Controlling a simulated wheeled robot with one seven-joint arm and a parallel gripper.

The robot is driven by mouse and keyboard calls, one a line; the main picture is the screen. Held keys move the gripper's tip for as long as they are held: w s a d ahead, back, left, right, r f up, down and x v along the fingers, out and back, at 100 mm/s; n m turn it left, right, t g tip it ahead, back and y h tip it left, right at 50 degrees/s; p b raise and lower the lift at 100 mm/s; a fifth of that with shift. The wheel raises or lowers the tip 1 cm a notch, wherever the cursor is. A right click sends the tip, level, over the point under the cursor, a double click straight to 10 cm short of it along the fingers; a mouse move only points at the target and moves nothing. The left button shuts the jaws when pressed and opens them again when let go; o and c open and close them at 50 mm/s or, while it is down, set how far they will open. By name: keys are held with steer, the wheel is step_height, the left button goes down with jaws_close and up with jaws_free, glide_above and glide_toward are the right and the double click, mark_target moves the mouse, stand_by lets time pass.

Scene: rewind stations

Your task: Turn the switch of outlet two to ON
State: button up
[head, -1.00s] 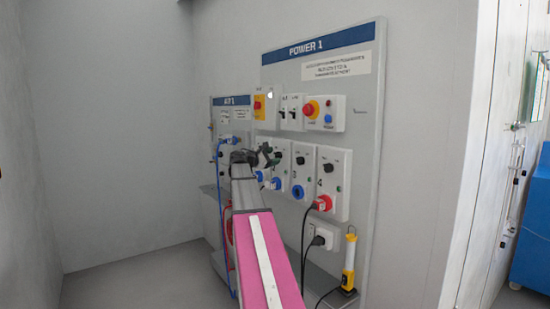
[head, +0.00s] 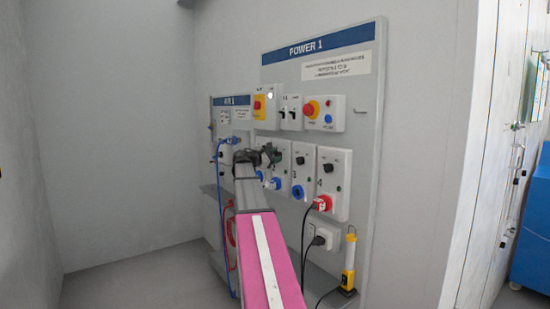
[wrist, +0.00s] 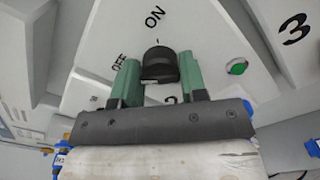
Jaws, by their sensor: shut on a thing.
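The black rotary switch of outlet two (wrist: 160,68) sits on a white outlet box, with the number 2 partly hidden below it in the wrist view. The ON label (wrist: 155,17) is above the knob and the OFF label (wrist: 118,62) is to its left. The knob's top faces a small tick below ON; its exact pointer is hard to make out. My gripper (wrist: 158,75) has its green fingers on both sides of the knob and is shut on it. In the head view my gripper (head: 271,156) is at the panel and hides outlet two's switch.
Outlet three's box (head: 303,168) and outlet four's box (head: 334,180) with a red plug (head: 322,203) stand close on the right. A green indicator (wrist: 237,67) is right of the knob. Emergency-stop buttons and small switches are above. Blue and red hoses hang at the left.

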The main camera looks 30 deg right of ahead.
steer(key=m, duration=1.7)
steer(key=shift+f, duration=0.15)
steer(key=shift+m, duration=0.4)
steer(key=o, duration=0.9)
steer(key=a, duration=0.7)
steer(key=s+a, duration=0.1)
steer(key=a, duration=0.2)
steer(key=shift+a, duration=0.4)
